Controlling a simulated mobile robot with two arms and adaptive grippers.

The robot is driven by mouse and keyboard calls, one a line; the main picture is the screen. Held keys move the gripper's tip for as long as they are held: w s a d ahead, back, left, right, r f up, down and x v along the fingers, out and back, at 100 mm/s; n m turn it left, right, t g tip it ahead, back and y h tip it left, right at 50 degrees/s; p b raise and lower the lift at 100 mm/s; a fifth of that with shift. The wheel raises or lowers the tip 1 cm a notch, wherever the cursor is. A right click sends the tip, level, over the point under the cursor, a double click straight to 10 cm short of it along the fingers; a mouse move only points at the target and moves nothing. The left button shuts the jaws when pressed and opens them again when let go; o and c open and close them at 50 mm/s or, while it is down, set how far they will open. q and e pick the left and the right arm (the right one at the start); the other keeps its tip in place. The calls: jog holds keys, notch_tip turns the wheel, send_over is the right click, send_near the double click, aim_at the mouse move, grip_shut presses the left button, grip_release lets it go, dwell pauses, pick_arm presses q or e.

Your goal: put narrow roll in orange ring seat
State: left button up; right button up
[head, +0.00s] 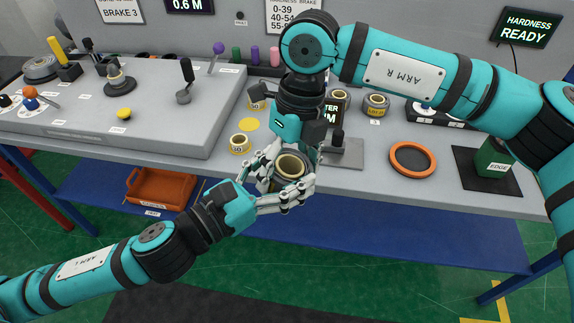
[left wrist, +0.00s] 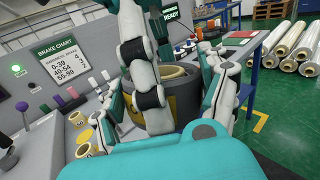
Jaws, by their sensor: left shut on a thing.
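A roll with a tan core (head: 291,164) is held off the bench's front edge, between both hands. My left gripper (head: 284,188) is shut on it from the lower left. My right gripper (head: 294,160) reaches down from above, with its fingers close around the same roll; whether they press on it is not clear.
Small rolls stand on the bench at left (head: 239,143) and at back right (head: 376,104). A dark post on a grey plate (head: 344,155) stands between the hands and the ring. A green block (head: 494,158) is at far right. An orange tray (head: 160,188) sits below.

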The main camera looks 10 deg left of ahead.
jog(key=shift+s+a, duration=0.1)
jog(key=c, duration=0.8)
pick_arm(q)
jog(key=o, duration=1.6)
jog(key=shift+f, duration=0.1)
